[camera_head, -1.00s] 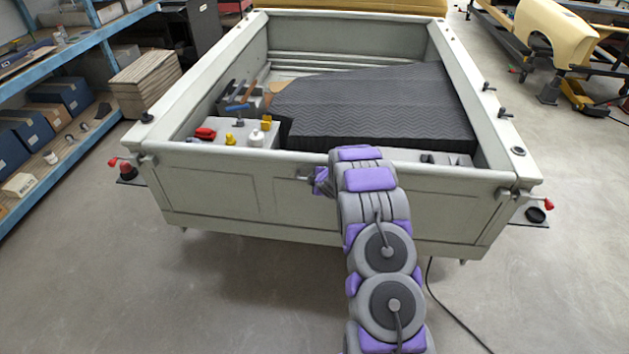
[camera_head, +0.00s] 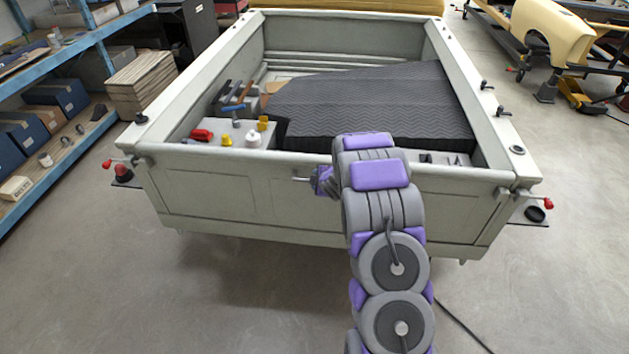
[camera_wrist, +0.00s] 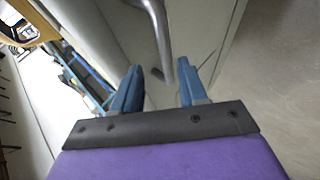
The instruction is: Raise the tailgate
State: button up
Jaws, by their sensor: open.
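The grey-green tailgate (camera_head: 240,198) stands upright, or nearly so, across the near end of the cargo bed. Its metal bar handle (camera_head: 303,179) is near the middle of the outer face, partly hidden by my gripper (camera_head: 322,180). In the wrist view, my gripper (camera_wrist: 158,88) has its two blue fingers apart, with the lower end of the handle (camera_wrist: 161,40) showing between and beyond them. Whether either finger touches the handle I cannot tell. Red-tipped levers sit at the left corner (camera_head: 107,163) and right corner (camera_head: 548,203) of the tailgate.
The bed holds a black ribbed mat (camera_head: 365,100) and several small items at its left near corner. A blue shelf rack (camera_head: 88,145) stands at the left. A dark cable (camera_head: 462,325) lies on the floor at right. Floor before the tailgate is otherwise clear.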

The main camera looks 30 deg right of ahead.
jog(key=v, duration=1.1)
jog(key=shift+s+a+b, duration=0.15)
jog(key=shift+s+b, duration=0.05)
jog(key=shift+b, duration=0.1)
jog(key=s+a+m+g+b, duration=0.4)
jog(key=s+a, duration=0.3)
jog(key=s, duration=0.7)
jog(key=s+a+r+m+g+b, duration=0.1)
jog(key=s+a+m+g+b, duration=0.3)
jog(key=s+a, duration=0.4)
jog(key=s+a+r+m+g+b, duration=0.1)
jog(key=s+a+m+g+b, duration=0.3)
jog(key=s, duration=1.8)
jog(key=a+m+b, duration=0.1)
jog(key=a, duration=0.3)
jog(key=shift+r+y, duration=0.25)
jog(key=shift+y, duration=0.15)
